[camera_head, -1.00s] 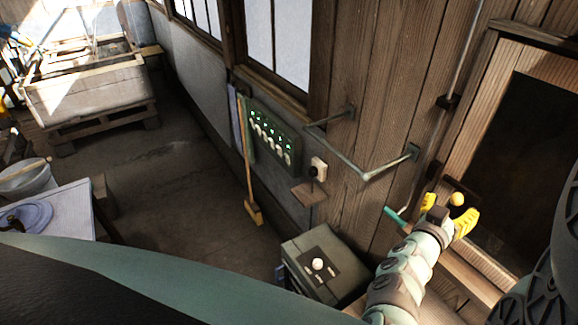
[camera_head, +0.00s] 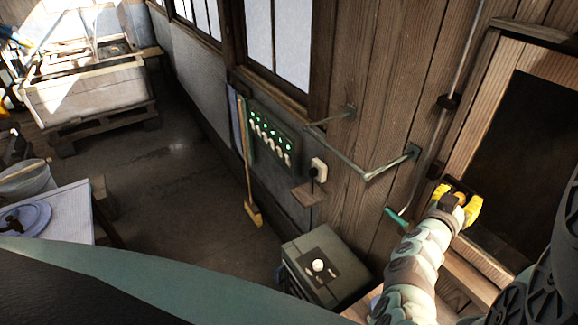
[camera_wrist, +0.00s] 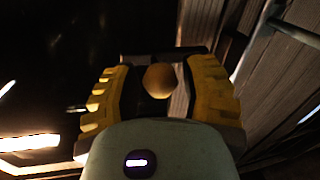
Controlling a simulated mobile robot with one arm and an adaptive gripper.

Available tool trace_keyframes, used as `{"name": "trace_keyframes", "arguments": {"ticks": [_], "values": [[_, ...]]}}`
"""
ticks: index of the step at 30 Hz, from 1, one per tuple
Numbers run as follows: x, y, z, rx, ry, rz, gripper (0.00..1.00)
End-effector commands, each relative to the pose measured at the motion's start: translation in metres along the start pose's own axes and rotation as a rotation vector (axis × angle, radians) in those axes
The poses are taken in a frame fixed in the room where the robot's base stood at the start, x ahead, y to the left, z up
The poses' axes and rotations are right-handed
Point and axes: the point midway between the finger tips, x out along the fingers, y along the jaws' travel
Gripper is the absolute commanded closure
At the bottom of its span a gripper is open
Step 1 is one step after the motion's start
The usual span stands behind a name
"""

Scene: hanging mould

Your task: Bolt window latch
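The window latch shows as a round tan knob (camera_head: 460,198) on a dark bar at the left frame of the dark window (camera_head: 525,150). My gripper (camera_head: 457,196) has yellow ridged fingers, one on each side of the knob. In the wrist view the knob (camera_wrist: 158,80) sits between the spread fingers of my gripper (camera_wrist: 160,75), with a gap on both sides. The dark latch bar (camera_wrist: 190,52) runs behind it. My gripper is open and holds nothing. My wrist hides part of the latch in the head view.
A bent metal rail (camera_head: 365,172) juts from the plank wall left of my arm. A teal handle (camera_head: 395,214) is close beside my forearm. A green box (camera_head: 325,262) stands below. A switch panel (camera_head: 268,133) and broom (camera_head: 246,160) are farther left.

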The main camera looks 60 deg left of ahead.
Motion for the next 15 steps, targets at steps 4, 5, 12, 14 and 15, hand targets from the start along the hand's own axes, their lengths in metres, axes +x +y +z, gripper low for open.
{"name": "trace_keyframes", "arguments": {"ticks": [4,5,12,14,15], "values": [[0.0,0.0,0.0,0.0,0.0,0.0,0.74],[0.0,0.0,0.0,0.0,0.0,0.0,0.77],[-0.0001,0.0,0.0,0.0,0.0,0.0,1.0],[-0.0001,0.0,0.0,0.0,0.0,0.0,1.0],[-0.0001,0.0,0.0,0.0,0.0,0.0,1.0]]}}
